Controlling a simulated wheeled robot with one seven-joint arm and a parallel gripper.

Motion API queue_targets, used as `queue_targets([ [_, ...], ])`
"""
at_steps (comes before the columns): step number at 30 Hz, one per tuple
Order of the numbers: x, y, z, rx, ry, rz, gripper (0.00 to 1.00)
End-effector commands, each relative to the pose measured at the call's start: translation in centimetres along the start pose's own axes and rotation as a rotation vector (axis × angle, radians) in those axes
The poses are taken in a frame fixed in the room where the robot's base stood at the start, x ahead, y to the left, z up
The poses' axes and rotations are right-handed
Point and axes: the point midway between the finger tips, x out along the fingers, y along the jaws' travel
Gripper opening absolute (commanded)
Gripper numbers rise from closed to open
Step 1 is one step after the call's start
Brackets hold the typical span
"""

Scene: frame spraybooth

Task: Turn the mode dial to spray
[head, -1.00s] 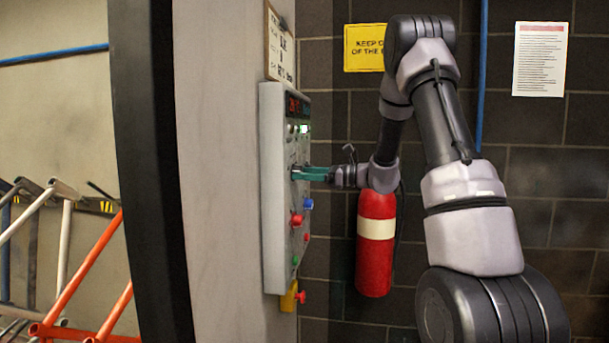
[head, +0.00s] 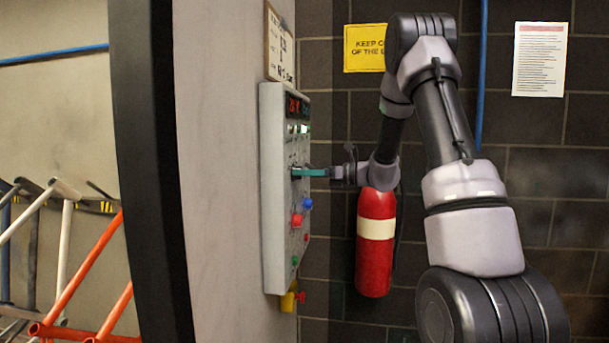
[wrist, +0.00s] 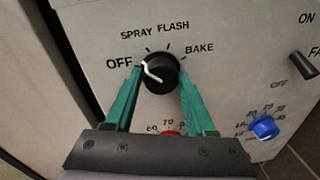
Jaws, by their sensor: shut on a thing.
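The mode dial (wrist: 160,84) is a black round knob with a white pointer, in the wrist view. Its labels read OFF, SPRAY, FLASH and BAKE, left to right around it. The pointer's outer end lies at the upper left of the knob, on the OFF side. My gripper (wrist: 160,74) has teal fingers, one on each side of the knob, shut on it. In the head view my gripper (head: 296,172) reaches the face of the grey control panel (head: 272,230) from the right; the dial is too small to make out there.
A blue knob (wrist: 265,127) and a black lever (wrist: 304,64) sit right of the dial. A red knob (wrist: 170,133) shows below it, partly hidden by my gripper. A red fire extinguisher (head: 375,270) hangs below my wrist. Bike frames (head: 80,275) stand at the left.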

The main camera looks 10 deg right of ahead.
Motion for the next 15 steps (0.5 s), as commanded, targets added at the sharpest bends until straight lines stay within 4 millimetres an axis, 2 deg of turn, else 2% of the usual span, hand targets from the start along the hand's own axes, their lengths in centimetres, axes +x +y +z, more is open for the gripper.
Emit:
queue_targets([
  [15, -0.05, -0.11, 0.17, 0.344, 0.023, 0.001, 0.0],
])
